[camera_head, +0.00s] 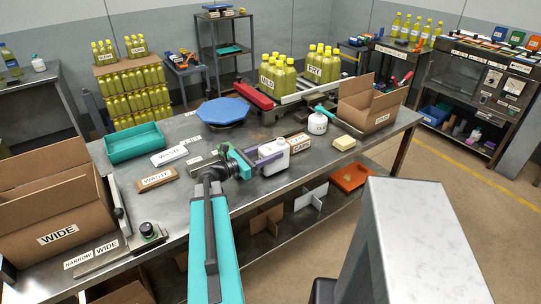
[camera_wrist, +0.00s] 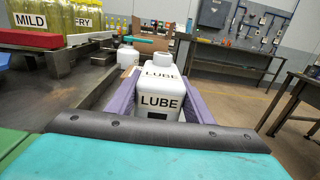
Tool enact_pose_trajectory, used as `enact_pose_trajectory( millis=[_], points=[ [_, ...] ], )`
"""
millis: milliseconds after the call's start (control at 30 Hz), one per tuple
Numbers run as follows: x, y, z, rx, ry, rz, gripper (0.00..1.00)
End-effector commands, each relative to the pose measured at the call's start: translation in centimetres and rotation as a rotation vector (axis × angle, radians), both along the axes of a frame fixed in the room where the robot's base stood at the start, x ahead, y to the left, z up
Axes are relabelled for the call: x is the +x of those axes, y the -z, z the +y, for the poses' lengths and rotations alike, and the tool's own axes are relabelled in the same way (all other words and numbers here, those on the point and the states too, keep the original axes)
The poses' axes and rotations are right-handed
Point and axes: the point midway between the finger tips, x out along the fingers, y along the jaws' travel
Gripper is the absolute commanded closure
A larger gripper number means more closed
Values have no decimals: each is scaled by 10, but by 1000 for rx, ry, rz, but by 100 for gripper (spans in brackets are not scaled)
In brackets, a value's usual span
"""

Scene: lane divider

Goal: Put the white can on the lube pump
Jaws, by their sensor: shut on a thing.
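The white can (camera_head: 275,147) stands upright at the middle of the bench, beside my gripper (camera_head: 268,158). In the wrist view the white can (camera_wrist: 160,86) has a LUBE label and sits between the two purple fingers of my gripper (camera_wrist: 155,98), which is shut on it. A second LUBE label shows lower and nearer, over a dark patch; I cannot tell whether it is on the can or on the lube pump. The can's base is hidden, so I cannot tell what it rests on. Another white container (camera_head: 318,122) stands farther right, with a dark mark on it.
A CAPS box (camera_head: 299,142) is close behind the can. A yellow block (camera_head: 344,143) and an open cardboard box (camera_head: 372,105) are to the right. A blue octagonal plate (camera_head: 223,111), a teal tray (camera_head: 134,144) and a WIDE box (camera_head: 50,215) lie left.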

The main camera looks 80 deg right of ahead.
Motion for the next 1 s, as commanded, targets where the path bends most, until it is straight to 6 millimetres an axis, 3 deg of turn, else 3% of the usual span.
enact_pose_trajectory(
  millis=[700, 1000],
  points=[
    [0, -77, 0, -3, -1, 2, 95],
    [0, -92, 0, -1, -1, 1, 95]
  ],
)
